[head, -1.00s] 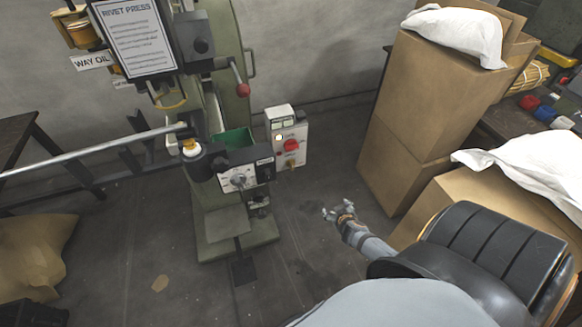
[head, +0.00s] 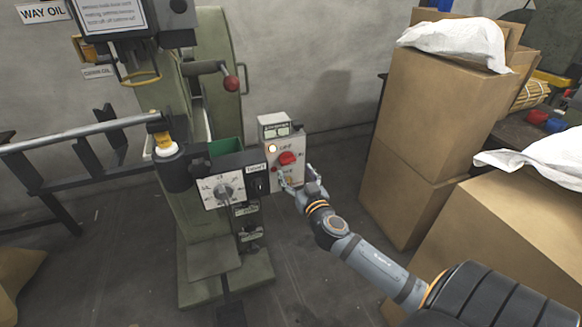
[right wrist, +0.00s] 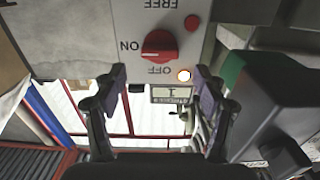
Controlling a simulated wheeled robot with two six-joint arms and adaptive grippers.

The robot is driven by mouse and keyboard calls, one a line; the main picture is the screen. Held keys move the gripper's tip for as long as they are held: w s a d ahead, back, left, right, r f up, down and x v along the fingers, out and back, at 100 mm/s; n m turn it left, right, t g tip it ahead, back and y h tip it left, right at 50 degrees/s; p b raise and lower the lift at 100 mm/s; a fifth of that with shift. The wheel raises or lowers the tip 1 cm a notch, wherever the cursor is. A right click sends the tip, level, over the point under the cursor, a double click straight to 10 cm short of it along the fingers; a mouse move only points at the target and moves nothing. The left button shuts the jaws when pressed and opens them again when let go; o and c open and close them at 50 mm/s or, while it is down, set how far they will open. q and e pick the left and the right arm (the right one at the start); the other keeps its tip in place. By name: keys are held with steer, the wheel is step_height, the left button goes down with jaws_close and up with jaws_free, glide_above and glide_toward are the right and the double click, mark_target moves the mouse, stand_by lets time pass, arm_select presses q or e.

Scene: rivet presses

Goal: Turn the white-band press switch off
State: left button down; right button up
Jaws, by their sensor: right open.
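The switch box (head: 294,140) is a pale box with a red rotary switch (head: 287,158) on its front, beside the green press (head: 222,90). In the right wrist view the red switch (right wrist: 160,44) shows upside down, with ON at its left and OFF below it. Its grip lies roughly sideways, toward ON. A lamp (right wrist: 184,75) by the OFF label glows. My right gripper (head: 298,175) is open and empty, in front of the box's lower part. In the right wrist view its fingers (right wrist: 159,76) are spread, with the switch just beyond the gap. My left gripper is out of view.
Tall cardboard boxes (head: 425,130) stand to the right. A red-ball lever (head: 231,84) sticks out above. Some floor between press and cardboard is clear.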

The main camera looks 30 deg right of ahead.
mark_target(289, 163)
steer(key=x, duration=0.4)
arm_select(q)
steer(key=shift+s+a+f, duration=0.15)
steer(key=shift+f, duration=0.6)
arm_select(e)
steer(key=shift+w, duration=0.3)
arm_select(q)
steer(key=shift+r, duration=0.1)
arm_select(e)
steer(key=c, duration=1.2)
